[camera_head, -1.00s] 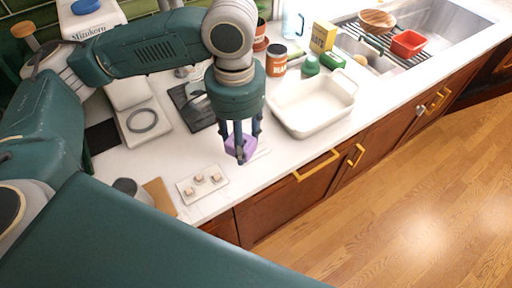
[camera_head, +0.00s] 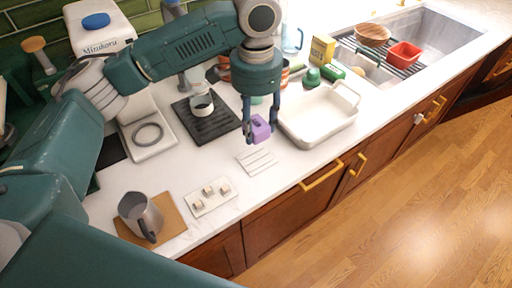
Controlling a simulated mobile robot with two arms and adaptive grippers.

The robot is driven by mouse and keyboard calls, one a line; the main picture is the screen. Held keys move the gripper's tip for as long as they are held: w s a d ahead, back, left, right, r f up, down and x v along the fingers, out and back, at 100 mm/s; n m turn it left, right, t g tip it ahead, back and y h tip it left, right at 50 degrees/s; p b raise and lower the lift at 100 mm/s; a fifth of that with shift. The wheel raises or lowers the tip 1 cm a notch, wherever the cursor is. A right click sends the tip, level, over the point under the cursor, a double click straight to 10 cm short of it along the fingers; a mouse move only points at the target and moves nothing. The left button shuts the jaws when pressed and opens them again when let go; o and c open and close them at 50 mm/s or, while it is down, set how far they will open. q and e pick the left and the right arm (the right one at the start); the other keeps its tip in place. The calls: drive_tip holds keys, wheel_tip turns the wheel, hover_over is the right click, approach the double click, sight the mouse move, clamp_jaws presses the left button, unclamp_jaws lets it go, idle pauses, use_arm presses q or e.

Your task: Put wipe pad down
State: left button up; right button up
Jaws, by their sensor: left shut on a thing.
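The purple wipe pad (camera_head: 260,128) is held in my left gripper (camera_head: 254,132), whose fingers point down and are shut on it. It is above the white counter, close to the left end of the white basin (camera_head: 318,122). A flat white slatted piece (camera_head: 257,162) lies on the counter just in front of and below it. I cannot tell the exact height of the pad over the counter. My right gripper is not in view.
A metal pitcher (camera_head: 141,216) stands on a brown board (camera_head: 172,216) at the front left. A white plate with small blocks (camera_head: 212,197) lies beside it. A dark ribbed mat (camera_head: 206,125) holds a cup (camera_head: 202,104). The sink (camera_head: 437,36) is at the far right.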

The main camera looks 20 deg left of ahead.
use_arm(q)
hover_over(256, 158)
wheel_tip(256, 158, down, 5)
drive_tip(key=shift+r, duration=0.2)
wheel_tip(256, 158, down, 4)
drive_tip(key=shift+p, duration=0.5)
drive_tip(key=shift+f, duration=0.4)
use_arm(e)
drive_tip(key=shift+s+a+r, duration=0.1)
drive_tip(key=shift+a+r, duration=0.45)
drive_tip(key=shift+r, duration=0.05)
use_arm(q)
drive_tip(key=o, duration=1)
drive_tip(key=shift+f, duration=0.1)
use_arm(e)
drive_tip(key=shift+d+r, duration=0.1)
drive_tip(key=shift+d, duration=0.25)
